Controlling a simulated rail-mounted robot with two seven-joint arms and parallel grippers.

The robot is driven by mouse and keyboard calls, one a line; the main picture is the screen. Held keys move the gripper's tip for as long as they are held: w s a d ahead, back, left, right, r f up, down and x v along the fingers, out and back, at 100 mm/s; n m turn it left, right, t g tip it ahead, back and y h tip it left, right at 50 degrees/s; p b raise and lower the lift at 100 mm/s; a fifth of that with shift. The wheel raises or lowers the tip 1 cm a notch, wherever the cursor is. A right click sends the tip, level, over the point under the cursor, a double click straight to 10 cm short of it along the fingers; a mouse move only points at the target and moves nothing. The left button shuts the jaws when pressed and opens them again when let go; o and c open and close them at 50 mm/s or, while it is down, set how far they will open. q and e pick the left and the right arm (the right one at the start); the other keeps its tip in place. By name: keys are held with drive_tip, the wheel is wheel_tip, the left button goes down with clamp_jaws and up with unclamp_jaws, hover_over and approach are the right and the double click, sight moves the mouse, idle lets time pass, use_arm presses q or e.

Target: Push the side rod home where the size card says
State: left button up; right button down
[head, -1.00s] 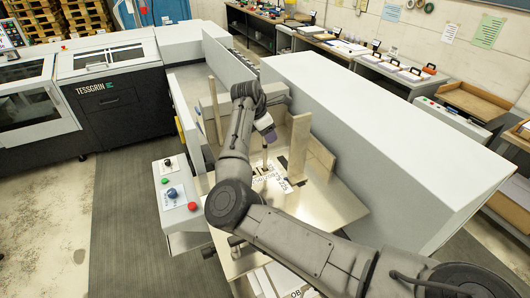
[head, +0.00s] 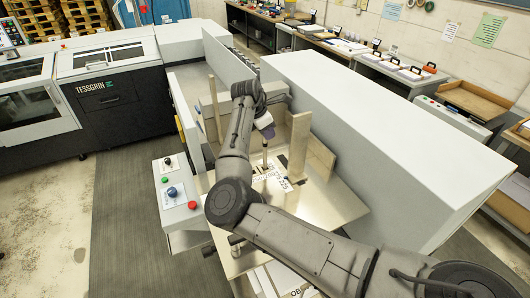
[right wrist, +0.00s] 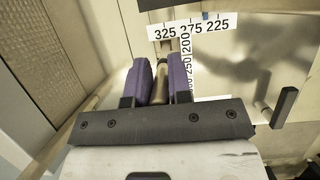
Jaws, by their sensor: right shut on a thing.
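My right gripper (head: 265,132) reaches down over the metal feeder table (head: 325,205). In the right wrist view its purple fingers (right wrist: 160,82) are shut on a brownish upright rod (right wrist: 160,68), which I take to be the side rod. Just beyond the rod lies a white scale strip (right wrist: 195,28) reading 325, 275, 225, with a second strip (right wrist: 187,60) running at right angles. The strips also show in the head view (head: 272,177). At the bottom a white sheet (head: 285,280) shows the letters OB; my arm partly covers it. I cannot read a size there. My left gripper is out of view.
A beige upright plate (head: 298,145) stands right of the rod, another tall one (head: 215,108) stands left. A long grey housing (head: 375,140) bounds the right side. A control panel with a red button (head: 192,205) is at the left. A black handle (right wrist: 285,106) shows in the wrist view.

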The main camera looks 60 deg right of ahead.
drive_tip(key=shift+r, duration=0.1)
wheel_tip(320, 180, up, 8)
drive_tip(key=shift+w+a+r+b, duration=0.1)
drive_tip(key=shift+w+r+b, duration=0.05)
drive_tip(key=shift+b, duration=0.6)
drive_tip(key=w+a, duration=0.5)
drive_tip(key=a, duration=0.2)
wheel_tip(320, 180, down, 8)
drive_tip(key=a+p, duration=0.1)
drive_tip(key=shift+w+a, duration=0.1)
drive_tip(key=c, duration=1.5)
unclamp_jaws()
drive_tip(key=shift+f, duration=0.25)
drive_tip(key=o, duration=0.4)
drive_tip(key=shift+o, duration=0.2)
